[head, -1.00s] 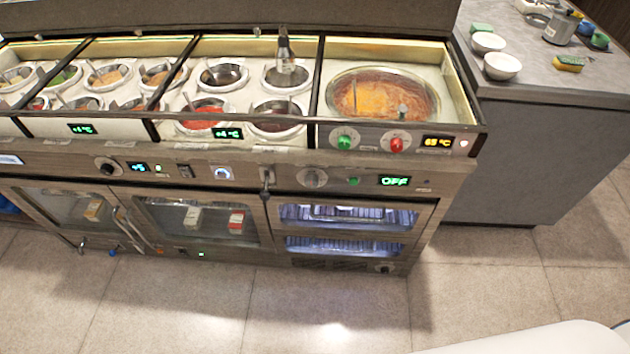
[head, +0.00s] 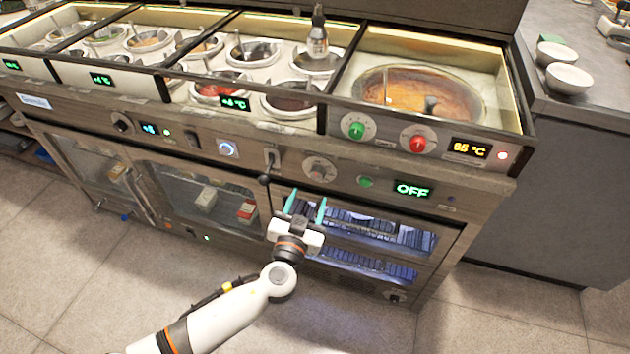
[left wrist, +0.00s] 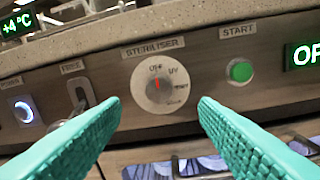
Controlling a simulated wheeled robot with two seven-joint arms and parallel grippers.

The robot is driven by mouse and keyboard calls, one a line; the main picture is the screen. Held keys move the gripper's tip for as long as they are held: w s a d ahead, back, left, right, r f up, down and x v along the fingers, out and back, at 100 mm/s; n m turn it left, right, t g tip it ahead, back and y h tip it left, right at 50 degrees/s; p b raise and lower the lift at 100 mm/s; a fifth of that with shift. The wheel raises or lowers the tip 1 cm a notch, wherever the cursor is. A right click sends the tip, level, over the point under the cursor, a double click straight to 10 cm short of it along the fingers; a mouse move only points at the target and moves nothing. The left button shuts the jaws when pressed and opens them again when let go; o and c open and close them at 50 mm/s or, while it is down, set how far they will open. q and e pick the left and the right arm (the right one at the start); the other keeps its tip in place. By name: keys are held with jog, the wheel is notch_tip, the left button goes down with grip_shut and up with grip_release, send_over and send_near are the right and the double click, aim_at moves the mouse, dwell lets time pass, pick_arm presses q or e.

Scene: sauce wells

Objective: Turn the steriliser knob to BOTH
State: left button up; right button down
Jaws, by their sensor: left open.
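The steriliser knob (head: 319,170) is a round grey dial on the counter's front panel, above the lit cabinet. In the left wrist view the knob (left wrist: 159,86) sits under a STERILISER label, its red mark pointing up at OFF. UV and other smaller words run down the dial's right side. The display (head: 413,190) to its right reads OFF. My left gripper (head: 306,208) is open and empty, its teal fingers below and a little left of the knob, apart from it. In the left wrist view the fingers frame the knob from below. My right gripper is not in view.
A green START button (left wrist: 240,71) is right of the knob. A lever (head: 270,163) under a label sticks out just left of it. A green knob (head: 356,128) and a red knob (head: 418,141) sit above. The lit cabinet (head: 380,225) is below. Floor in front is clear.

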aim_at(316, 178)
pick_arm(q)
jog(key=x, duration=0.7)
jog(key=shift+w, duration=0.1)
jog(key=shift+f, duration=0.1)
jog(key=c, duration=1)
